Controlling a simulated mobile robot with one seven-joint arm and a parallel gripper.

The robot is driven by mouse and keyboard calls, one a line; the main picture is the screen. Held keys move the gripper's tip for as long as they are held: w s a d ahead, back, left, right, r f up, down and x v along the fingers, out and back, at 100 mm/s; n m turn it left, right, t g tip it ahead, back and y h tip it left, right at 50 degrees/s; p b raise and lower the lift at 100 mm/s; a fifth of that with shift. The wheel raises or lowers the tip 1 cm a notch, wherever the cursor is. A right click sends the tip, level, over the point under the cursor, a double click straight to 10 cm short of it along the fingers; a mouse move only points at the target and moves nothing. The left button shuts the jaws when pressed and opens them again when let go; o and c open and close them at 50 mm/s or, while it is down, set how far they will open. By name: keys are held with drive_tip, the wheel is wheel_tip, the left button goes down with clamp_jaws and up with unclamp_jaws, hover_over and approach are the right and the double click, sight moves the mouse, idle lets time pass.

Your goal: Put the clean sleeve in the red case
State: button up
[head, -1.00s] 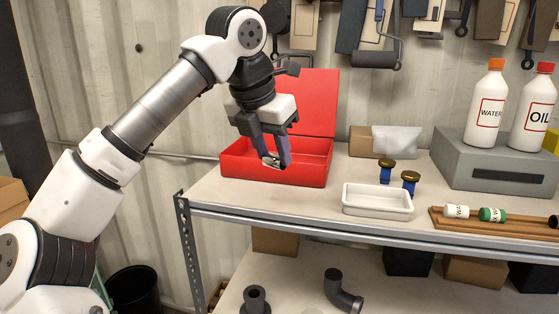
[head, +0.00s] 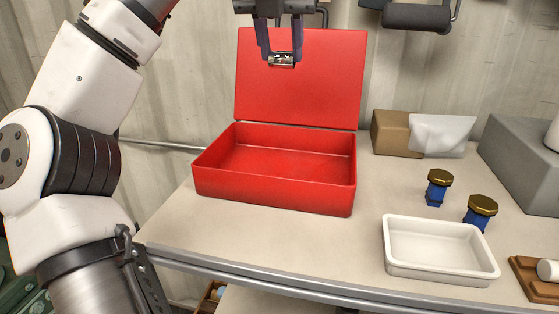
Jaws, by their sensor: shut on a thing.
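The red case (head: 270,195) stands open on the bench, with its lid (head: 300,95) upright at the back. The part of its inside that shows is empty. My gripper (head: 281,60) is at the top of the view, in front of the raised lid and above the case. It is shut on a small shiny metal sleeve (head: 283,61), held between the fingertips. The sleeve is too small in view to judge how clean it is. The upper part of my gripper is cut off by the top edge.
A white tray (head: 440,276) stands empty at the right front. Two blue bolts with brass heads (head: 438,180) stand behind it. A cardboard box (head: 391,133), a pale packet (head: 441,137) and a grey block (head: 520,165) are further back. Bare bench lies in front of the case.

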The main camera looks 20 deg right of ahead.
drive_tip(key=shift+f+b, duration=0.3)
drive_tip(key=shift+f, duration=0.05)
wheel_tip(320, 180, down, 19)
drive_tip(key=shift+s+r+b, duration=0.1)
drive_tip(key=shift+b, duration=0.25)
drive_tip(key=shift+f, duration=0.2)
drive_tip(key=o, duration=1.1)
drive_tip(key=shift+r, duration=0.2)
drive_tip(key=b+v, duration=0.1)
drive_tip(key=v, duration=1.1)
drive_tip(key=shift+b, duration=0.4)
